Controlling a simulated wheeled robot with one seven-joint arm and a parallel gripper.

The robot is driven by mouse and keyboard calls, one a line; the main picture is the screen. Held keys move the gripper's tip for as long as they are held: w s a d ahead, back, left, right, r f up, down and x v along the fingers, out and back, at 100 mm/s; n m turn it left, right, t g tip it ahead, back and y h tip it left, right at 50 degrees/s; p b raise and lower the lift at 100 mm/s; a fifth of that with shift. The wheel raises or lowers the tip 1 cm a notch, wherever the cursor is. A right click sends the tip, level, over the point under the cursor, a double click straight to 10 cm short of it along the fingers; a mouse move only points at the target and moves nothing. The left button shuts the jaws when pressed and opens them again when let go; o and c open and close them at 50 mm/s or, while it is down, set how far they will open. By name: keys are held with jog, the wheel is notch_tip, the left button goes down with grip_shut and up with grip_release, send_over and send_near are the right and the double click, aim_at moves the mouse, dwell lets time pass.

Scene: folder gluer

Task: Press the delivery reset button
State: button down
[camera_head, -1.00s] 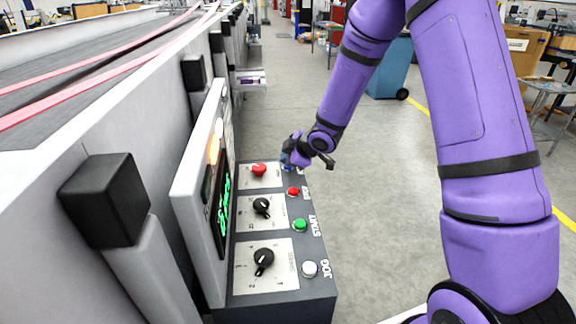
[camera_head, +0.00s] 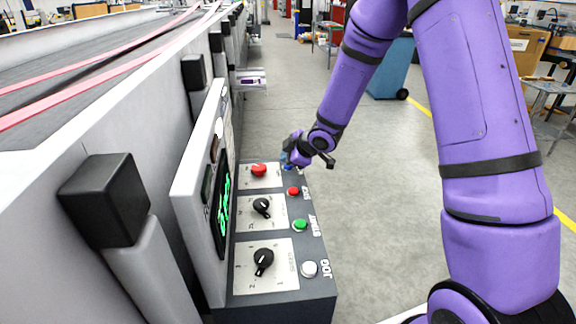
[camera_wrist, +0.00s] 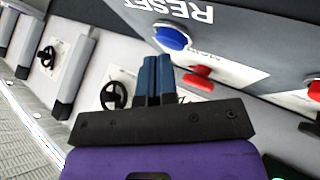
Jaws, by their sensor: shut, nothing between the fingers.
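The blue button (camera_wrist: 172,38) beside the white RESET lettering (camera_wrist: 170,8) is in the wrist view, just beyond and right of my fingertips. In the head view its blue cap (camera_head: 288,168) shows at the far end of the control box, partly covered by my gripper (camera_head: 288,158). My gripper (camera_wrist: 156,62) is shut and empty, its blue fingers side by side. The fingertips look apart from the button in the wrist view. The exact gap cannot be told.
The control box (camera_head: 275,307) bears a red knob (camera_head: 259,170), a red button (camera_head: 293,191), a green button (camera_head: 300,225), a white button (camera_head: 310,269) and two black dials. An upright screen panel (camera_head: 192,190) stands at its left.

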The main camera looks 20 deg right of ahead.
jog(key=shift+r, duration=0.5)
jog(key=shift+r, duration=2.55)
